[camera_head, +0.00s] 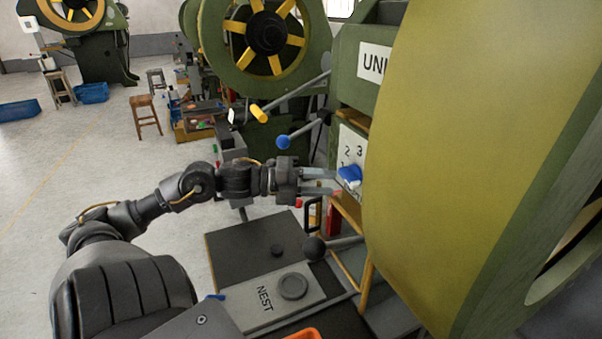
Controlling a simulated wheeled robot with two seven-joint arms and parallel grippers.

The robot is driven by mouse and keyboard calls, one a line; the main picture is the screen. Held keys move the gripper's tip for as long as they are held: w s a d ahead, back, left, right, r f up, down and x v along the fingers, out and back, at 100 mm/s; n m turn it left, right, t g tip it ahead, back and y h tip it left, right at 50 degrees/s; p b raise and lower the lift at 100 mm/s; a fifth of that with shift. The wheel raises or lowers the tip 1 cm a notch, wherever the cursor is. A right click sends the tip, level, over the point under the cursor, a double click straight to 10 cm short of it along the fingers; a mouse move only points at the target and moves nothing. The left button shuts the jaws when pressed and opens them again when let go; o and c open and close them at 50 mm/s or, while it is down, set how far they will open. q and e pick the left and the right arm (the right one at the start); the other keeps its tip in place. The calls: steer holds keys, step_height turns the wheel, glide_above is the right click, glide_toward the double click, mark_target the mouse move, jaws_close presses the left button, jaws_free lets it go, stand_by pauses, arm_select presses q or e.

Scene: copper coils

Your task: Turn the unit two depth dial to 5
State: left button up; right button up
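The depth dial (349,174) is a blue knob on a white number plate (352,148) on the side of the green machine. The digits 2 and 3 show above the knob; the rest of the plate is hidden by the knob, my gripper and the yellow-green wheel. My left gripper (336,182) reaches in from the left, with its two fingers apart and their tips at the blue knob. I cannot tell whether the fingers touch it. My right gripper is not in view.
A big yellow-green wheel (450,150) fills the right side. A blue-ball lever (283,141) and a yellow-tipped lever (259,112) stick out above my gripper. A black-ball lever (314,249) is below, over the NEST plate (262,306). Open floor lies left.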

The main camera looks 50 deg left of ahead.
arm_select(q)
steer(key=v, duration=0.5)
stand_by(0.6)
